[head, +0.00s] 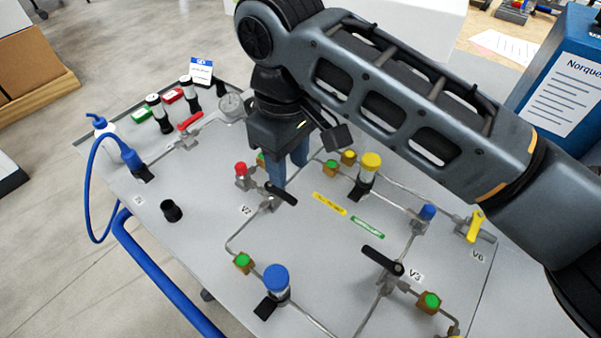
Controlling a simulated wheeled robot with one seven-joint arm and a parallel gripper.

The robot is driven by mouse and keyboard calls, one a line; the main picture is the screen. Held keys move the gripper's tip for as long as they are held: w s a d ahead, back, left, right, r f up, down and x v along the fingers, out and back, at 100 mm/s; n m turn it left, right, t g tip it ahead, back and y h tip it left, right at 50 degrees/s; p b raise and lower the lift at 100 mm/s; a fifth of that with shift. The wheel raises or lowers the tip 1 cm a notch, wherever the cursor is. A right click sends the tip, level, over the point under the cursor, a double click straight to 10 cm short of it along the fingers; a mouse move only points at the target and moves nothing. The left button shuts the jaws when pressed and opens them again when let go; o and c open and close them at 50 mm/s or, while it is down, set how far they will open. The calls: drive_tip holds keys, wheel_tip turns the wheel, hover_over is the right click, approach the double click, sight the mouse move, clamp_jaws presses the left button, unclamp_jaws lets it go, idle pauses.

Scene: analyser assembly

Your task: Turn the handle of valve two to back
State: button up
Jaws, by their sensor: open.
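Valve two, labelled V2, sits left of the middle of the panel in the head view. Its black handle (281,194) slants from the valve body (268,204) toward the lower right. My gripper (288,172) points down just above and behind this handle. Its blue fingers are open, with nothing seen between them. The fingertips overlap the valve area in the picture, so I cannot tell whether they touch the handle. My arm comes in from the right and hides part of the panel's far side.
Around the handle stand a red-capped fitting (241,169), a yellow-capped cylinder (368,172) and a blue-capped cylinder (276,281). Valve V3 has a black handle (383,261), and V6 a yellow handle (475,225). Thin pipes cross the panel (200,225). A blue box (570,85) stands at the right.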

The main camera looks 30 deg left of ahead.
sight(290, 198)
wheel_tip(290, 198, down, 8)
drive_tip(key=shift+r, duration=0.25)
clamp_jaws()
idle(0.5)
